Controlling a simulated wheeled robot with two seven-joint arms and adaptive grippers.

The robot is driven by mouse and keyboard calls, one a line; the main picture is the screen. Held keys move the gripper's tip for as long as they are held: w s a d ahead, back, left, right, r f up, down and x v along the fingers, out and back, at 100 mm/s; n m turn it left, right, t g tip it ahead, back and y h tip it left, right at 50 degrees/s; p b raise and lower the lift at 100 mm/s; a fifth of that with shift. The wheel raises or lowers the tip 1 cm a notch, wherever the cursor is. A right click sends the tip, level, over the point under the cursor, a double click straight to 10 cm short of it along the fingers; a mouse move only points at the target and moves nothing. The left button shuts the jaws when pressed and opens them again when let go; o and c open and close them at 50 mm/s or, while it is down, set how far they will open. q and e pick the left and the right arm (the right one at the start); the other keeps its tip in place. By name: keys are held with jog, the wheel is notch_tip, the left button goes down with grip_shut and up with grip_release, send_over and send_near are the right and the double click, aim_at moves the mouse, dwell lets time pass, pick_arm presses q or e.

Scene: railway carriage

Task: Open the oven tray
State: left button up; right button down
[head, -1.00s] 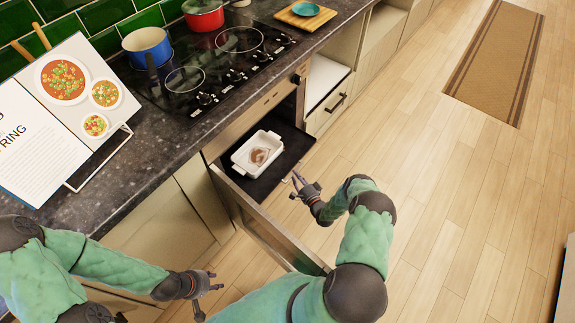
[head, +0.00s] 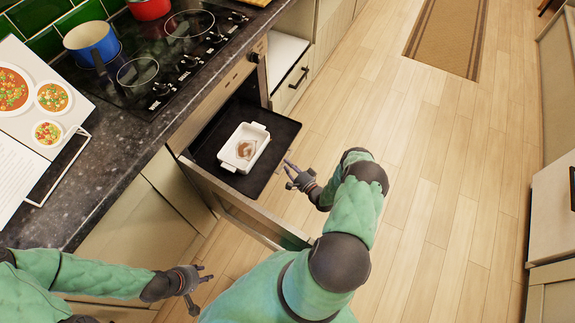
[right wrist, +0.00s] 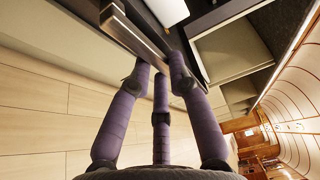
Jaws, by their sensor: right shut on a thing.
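The black oven tray (head: 275,135) sticks out of the open oven under the hob. A white rectangular dish (head: 258,133) with brownish food in it stands on the tray. My right gripper (head: 289,166) is at the tray's outer front edge and is shut on it. In the right wrist view, the purple-grey fingers (right wrist: 160,65) reach a metal bar (right wrist: 135,38) along that edge; the exact contact is partly hidden. My left gripper (head: 204,283) is open and empty, low at the left, apart from the tray.
A dark countertop (head: 90,190) holds the hob (head: 165,60), a blue pot (head: 90,45), a red pot (head: 150,8) and a cookbook (head: 30,105). The wooden floor (head: 430,190) to the right is clear.

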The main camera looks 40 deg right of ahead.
jog(key=c, duration=1.1)
grip_release()
jog(key=shift+c, duration=0.2)
jog(key=shift+s, duration=0.1)
jog(key=s, duration=1.1)
jog(key=shift+s, duration=0.4)
